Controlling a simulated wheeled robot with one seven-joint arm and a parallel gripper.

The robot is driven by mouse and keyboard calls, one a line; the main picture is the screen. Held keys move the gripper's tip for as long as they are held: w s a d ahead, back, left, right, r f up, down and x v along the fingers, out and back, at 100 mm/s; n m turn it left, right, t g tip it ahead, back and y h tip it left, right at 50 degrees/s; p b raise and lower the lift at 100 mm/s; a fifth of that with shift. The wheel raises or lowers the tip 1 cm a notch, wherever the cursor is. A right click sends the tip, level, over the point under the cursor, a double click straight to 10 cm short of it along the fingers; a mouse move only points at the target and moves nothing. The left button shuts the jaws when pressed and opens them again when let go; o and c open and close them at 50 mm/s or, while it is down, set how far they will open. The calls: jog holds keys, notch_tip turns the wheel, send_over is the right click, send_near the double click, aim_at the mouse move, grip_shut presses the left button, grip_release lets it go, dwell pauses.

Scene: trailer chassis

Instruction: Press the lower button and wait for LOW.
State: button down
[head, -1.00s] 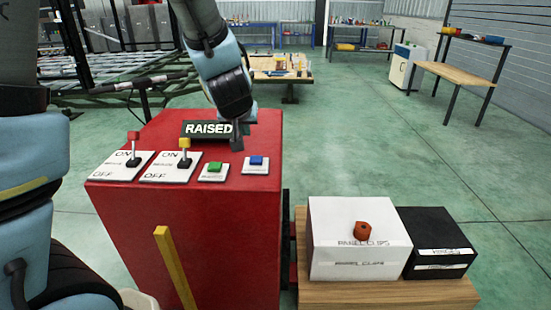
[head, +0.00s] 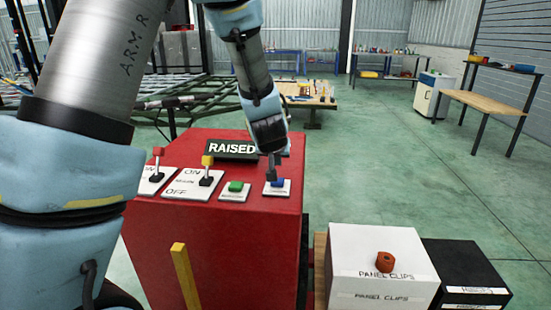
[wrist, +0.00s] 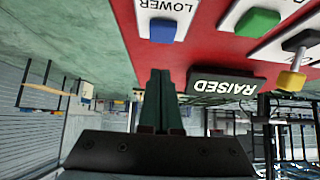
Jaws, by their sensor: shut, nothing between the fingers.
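The lower button is the blue button (head: 278,182) on a white plate at the right end of the red control box's top. The wrist view shows the blue button (wrist: 162,30) with its plate marked LOWER. The display (head: 232,148) reads RAISED. My gripper (head: 272,172) is shut and empty, its tips pointing down right at the blue button in the head view. In the wrist view the shut fingers (wrist: 160,78) appear apart from the button; contact cannot be told from the head view. The red control box (head: 215,245) stands in the middle.
A green button (head: 235,187) sits left of the blue one. A yellow-knobbed lever (head: 207,170) and a red-knobbed lever (head: 157,165) stand further left. A white box (head: 378,275) and a black box (head: 465,275) stand at right.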

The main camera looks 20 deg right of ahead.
aim_at(277, 183)
jog(key=f, duration=0.3)
jog(key=w+f, duration=0.1)
jog(key=shift+w+d+f, duration=0.1)
jog(key=shift+d+f, duration=0.15)
jog(key=shift+f, duration=0.4)
